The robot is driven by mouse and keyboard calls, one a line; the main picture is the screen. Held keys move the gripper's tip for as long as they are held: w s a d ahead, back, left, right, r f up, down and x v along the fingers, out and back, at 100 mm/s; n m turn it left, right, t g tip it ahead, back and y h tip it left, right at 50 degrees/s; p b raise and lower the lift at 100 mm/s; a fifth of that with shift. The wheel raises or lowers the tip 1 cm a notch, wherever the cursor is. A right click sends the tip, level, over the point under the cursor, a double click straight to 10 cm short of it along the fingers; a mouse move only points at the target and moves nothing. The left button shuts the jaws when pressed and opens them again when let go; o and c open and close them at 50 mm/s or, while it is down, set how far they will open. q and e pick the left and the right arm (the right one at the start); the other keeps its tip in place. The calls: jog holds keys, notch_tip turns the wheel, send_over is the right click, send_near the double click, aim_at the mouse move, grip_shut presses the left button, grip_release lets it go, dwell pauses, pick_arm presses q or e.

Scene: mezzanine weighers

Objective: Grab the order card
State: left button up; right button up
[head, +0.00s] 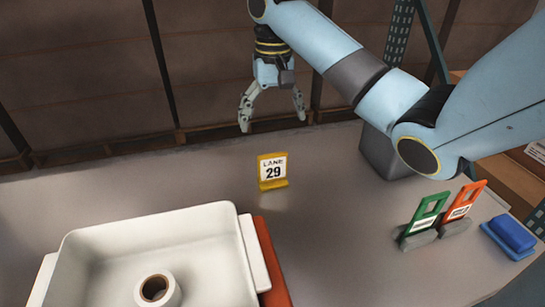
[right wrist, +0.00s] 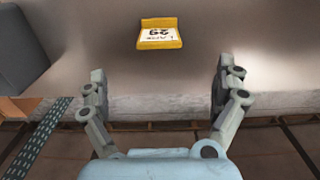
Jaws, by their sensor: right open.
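A yellow-framed card reading "LANE 29" (head: 272,170) stands upright on the grey table near its back edge; it also shows in the right wrist view (right wrist: 159,34). A green-framed card (head: 424,214) and an orange-framed card (head: 467,201) stand in grey bases at the right. I cannot tell from their print which is the order card. My right gripper (head: 273,123) is open and empty, pointing down above the table's back edge, behind the yellow card. In the right wrist view the open fingers (right wrist: 160,68) are apart from that card. My left gripper is not in view.
A white tray (head: 85,238) holding a tape roll (head: 157,290) fills the front left, with a red thing (head: 270,262) beside it. A blue block (head: 511,234) lies far right. A grey bin (head: 383,155) stands behind my right arm. The table around the yellow card is clear.

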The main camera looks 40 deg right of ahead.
aim_at(272, 154)
jog(key=f+b, duration=0.1)
jog(key=f, duration=0.3)
jog(key=f+b, duration=0.2)
jog(key=f, duration=0.2)
jog(key=f+b, duration=0.1)
jog(key=f, duration=0.3)
jog(key=shift+w+d+b, duration=0.3)
jog(key=shift+w+b, duration=0.05)
jog(key=shift+b, duration=0.05)
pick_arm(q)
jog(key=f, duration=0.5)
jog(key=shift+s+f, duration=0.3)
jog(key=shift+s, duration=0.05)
pick_arm(e)
jog(key=c, duration=1.2)
jog(key=shift+c, duration=0.2)
